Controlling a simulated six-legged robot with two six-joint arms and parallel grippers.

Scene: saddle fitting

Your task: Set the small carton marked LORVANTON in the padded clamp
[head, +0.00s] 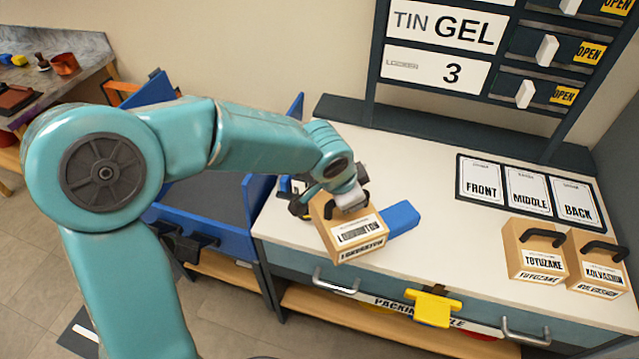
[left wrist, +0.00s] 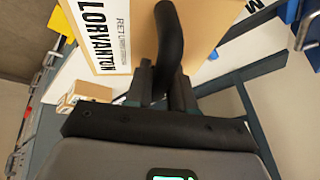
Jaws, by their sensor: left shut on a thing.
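The small carton marked LORVANTON (head: 352,238) is tan with a white label and a black handle. My left gripper (head: 350,199) is shut on its handle, over the left end of the white bench top. In the left wrist view the carton (left wrist: 205,22) fills the top, and my left gripper (left wrist: 164,88) closes on the black handle (left wrist: 169,38). A blue padded block (head: 402,219), which looks like part of the clamp, lies just right of the carton. The carton and my arm hide the rest of it. I cannot tell if the carton touches it. My right gripper is not in view.
Cartons marked TOYUZANE (head: 535,250) and KOLVASHIN (head: 598,265) stand at the bench's right. Cards FRONT, MIDDLE and BACK (head: 528,190) lie behind them. A blue-sided cart (head: 205,222) stands left of the bench. The middle of the bench top (head: 440,165) is clear.

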